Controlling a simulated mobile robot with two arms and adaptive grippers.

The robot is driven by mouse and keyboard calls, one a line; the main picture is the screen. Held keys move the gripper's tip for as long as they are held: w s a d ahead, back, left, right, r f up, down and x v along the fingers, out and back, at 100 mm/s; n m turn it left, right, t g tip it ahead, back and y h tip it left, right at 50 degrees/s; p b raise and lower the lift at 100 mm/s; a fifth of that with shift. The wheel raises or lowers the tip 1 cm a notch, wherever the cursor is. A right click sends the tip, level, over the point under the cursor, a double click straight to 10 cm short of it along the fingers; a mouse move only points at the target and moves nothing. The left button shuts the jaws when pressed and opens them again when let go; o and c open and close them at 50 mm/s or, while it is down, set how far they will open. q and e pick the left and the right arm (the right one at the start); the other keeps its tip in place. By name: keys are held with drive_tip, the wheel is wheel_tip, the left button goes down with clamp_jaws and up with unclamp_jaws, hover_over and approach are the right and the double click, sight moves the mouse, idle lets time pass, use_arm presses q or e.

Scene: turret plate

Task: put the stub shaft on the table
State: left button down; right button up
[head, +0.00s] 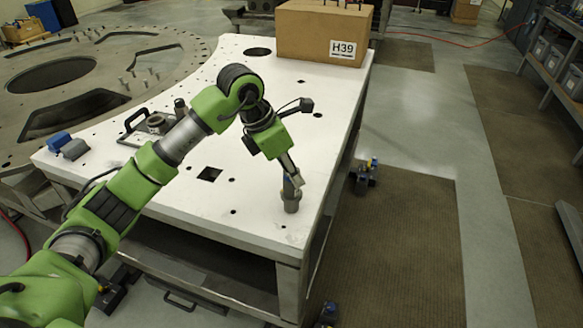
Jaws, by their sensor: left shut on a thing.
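The stub shaft (291,203) is a short grey cylinder near the right front corner of the white table (245,215). It is upright, and its lower end appears to be at the table top; I cannot tell whether it touches. My left gripper (292,181) points down from above and is shut on its upper part, which the fingers partly hide. My left arm reaches across the table from the left. My right gripper is not in view.
A cardboard box (322,34) marked H39 stands at the table's far end. A tray with metal parts (152,127) and blue-grey blocks (66,145) are on the left side. The table has several holes, including a square one (210,174). Its right edge is close to the shaft.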

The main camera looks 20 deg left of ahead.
use_arm(q)
drive_tip(key=c, duration=2)
unclamp_jaws()
drive_tip(key=shift+f, duration=0.15)
drive_tip(key=shift+c, duration=0.2)
drive_tip(key=o, duration=0.4)
drive_tip(key=shift+r, duration=0.35)
drive_tip(key=b+v, duration=0.2)
drive_tip(key=v, duration=0.9)
drive_tip(key=shift+r+b, duration=0.35)
drive_tip(key=shift+s, duration=0.1)
